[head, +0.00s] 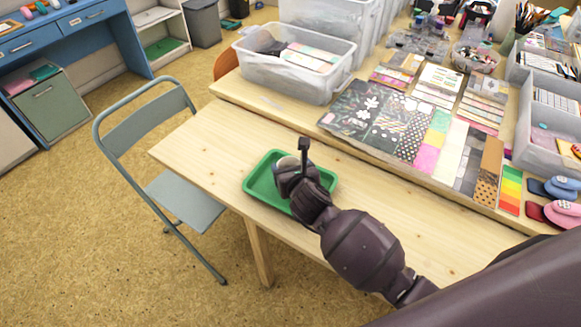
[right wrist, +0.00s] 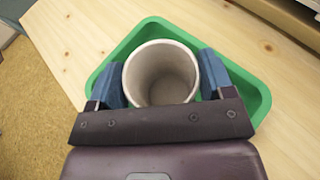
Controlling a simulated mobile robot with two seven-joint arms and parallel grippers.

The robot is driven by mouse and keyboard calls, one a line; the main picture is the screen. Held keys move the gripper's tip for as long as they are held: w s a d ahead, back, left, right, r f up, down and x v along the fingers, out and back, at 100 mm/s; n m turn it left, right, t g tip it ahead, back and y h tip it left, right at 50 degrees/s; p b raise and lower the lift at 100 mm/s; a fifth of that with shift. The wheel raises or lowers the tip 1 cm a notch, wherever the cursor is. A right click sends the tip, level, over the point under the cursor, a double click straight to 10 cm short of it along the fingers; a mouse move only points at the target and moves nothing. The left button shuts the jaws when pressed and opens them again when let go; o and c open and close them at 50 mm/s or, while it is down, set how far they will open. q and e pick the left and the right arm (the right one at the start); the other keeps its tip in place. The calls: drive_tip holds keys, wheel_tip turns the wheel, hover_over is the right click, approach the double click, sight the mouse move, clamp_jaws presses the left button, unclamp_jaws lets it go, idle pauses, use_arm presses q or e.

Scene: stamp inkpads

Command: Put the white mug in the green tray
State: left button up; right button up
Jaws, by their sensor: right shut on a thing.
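The white mug (right wrist: 161,72) is between the fingers of my right gripper (right wrist: 163,80), with its open mouth facing the wrist camera. In the head view only a small part of the mug (head: 285,162) shows, mostly hidden by my right gripper (head: 290,172). The green tray (head: 259,181) is on the wooden table. The mug is over or inside the tray, within its outline; I cannot tell if it touches the tray floor. The tray also shows around the mug in the right wrist view (right wrist: 262,103). My left gripper is not in view.
A clear plastic bin (head: 290,85) stands behind on a raised table part. Patterned paper sheets (head: 385,122) lie to the right of it. A folding chair (head: 180,195) stands at the left. The wooden table (head: 195,150) is bare left of the tray.

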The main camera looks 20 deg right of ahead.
drive_tip(key=shift+f, duration=0.15)
drive_tip(key=o, duration=1.1)
drive_tip(key=shift+r, duration=0.3)
drive_tip(key=shift+s+r, duration=0.1)
drive_tip(key=shift+s, duration=0.35)
drive_tip(key=shift+p+v, duration=0.9)
drive_tip(key=shift+v, duration=4.65)
